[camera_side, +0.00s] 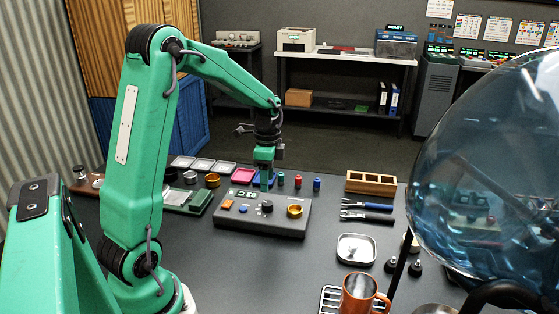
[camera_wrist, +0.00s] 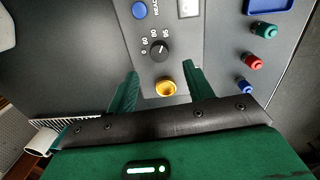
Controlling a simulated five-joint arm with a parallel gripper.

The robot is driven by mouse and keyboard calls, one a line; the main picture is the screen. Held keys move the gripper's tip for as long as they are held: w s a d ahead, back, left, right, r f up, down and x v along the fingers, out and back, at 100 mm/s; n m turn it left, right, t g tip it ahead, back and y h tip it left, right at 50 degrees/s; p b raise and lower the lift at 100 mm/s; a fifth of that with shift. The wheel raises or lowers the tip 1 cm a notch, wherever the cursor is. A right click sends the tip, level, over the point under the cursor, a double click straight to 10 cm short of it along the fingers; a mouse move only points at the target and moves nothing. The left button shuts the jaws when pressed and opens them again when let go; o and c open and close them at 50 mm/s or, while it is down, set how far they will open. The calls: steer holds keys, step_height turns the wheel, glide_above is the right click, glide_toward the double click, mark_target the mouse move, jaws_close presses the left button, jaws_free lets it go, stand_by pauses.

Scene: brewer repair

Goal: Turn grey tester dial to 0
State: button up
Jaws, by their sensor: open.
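The grey tester (camera_side: 262,222) lies on the bench in the side view, with a black dial (camera_side: 267,206) in its middle. In the wrist view the dial (camera_wrist: 159,50) sits ahead of my fingertips, ringed by white numbers, with 0 at its left. A white pointer mark on it faces up toward the higher numbers; I cannot tell the exact one. My gripper (camera_wrist: 161,73) is open and empty, its fingers spread either side of a brass cup (camera_wrist: 166,88) in that view. In the side view my gripper (camera_side: 264,180) hangs by the tester's far edge, above it or behind it.
A blue button (camera_wrist: 139,9) is on the tester beyond the dial. Small green, red and blue pegs (camera_side: 298,181) stand behind the tester.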

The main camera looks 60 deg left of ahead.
mark_target(267, 203)
steer(key=shift+s+d+f, duration=0.1)
steer(key=shift+d+f, duration=0.05)
steer(key=shift+f, duration=3.7)
steer(key=shift+c, duration=0.2)
steer(key=c, duration=0.9)
